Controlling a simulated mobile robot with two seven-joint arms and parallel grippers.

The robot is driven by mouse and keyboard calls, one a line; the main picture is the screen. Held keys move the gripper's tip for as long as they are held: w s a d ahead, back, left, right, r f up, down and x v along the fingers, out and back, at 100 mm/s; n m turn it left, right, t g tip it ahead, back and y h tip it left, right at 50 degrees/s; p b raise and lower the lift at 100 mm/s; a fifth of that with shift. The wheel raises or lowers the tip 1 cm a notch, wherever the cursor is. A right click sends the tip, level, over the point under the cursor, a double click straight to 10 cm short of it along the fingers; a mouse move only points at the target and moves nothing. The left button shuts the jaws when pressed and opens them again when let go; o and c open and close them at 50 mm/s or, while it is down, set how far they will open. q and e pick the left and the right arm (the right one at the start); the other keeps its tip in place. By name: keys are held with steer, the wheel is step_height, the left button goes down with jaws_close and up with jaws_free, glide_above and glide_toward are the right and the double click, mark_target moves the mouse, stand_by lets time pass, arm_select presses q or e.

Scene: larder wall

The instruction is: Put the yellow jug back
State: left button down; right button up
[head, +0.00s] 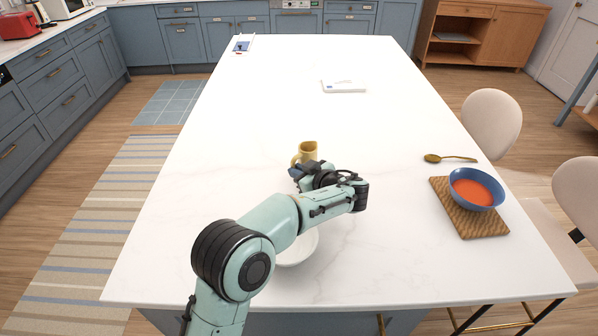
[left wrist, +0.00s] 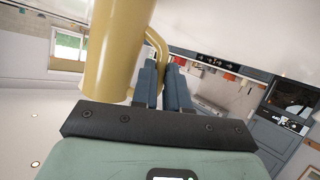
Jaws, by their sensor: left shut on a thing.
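The yellow jug (head: 309,151) shows in the head view near the middle of the white island, just beyond my left gripper (head: 304,170). In the left wrist view the jug (left wrist: 112,50) is large and close, and my left gripper (left wrist: 166,85) is shut on its handle (left wrist: 157,45). I cannot tell from the head view whether the jug touches the worktop. Its lower part is partly hidden by the gripper. My right gripper is not in view.
A white bowl (head: 298,250) is partly hidden under my left arm on the island (head: 230,150). At right, a blue bowl of red soup (head: 472,203) sits on a wooden board (head: 484,228), with a spoon (head: 450,158) beyond. A white scale-like object (head: 344,87) lies farther back.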

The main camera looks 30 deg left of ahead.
arm_select(q)
steer(key=shift+f+b, duration=0.1)
steer(key=shift+b, duration=0.2)
steer(key=c, duration=1.1)
jaws_free()
steer(key=shift+c, duration=0.2)
steer(key=shift+r, duration=0.2)
steer(key=shift+s+d+r, duration=0.1)
steer(key=shift+d+r, duration=0.05)
steer(key=shift+d, duration=0.15)
steer(key=b+v, duration=0.1)
steer(key=v, duration=1)
steer(key=shift+d, duration=0.15)
steer(key=shift+s, duration=0.15)
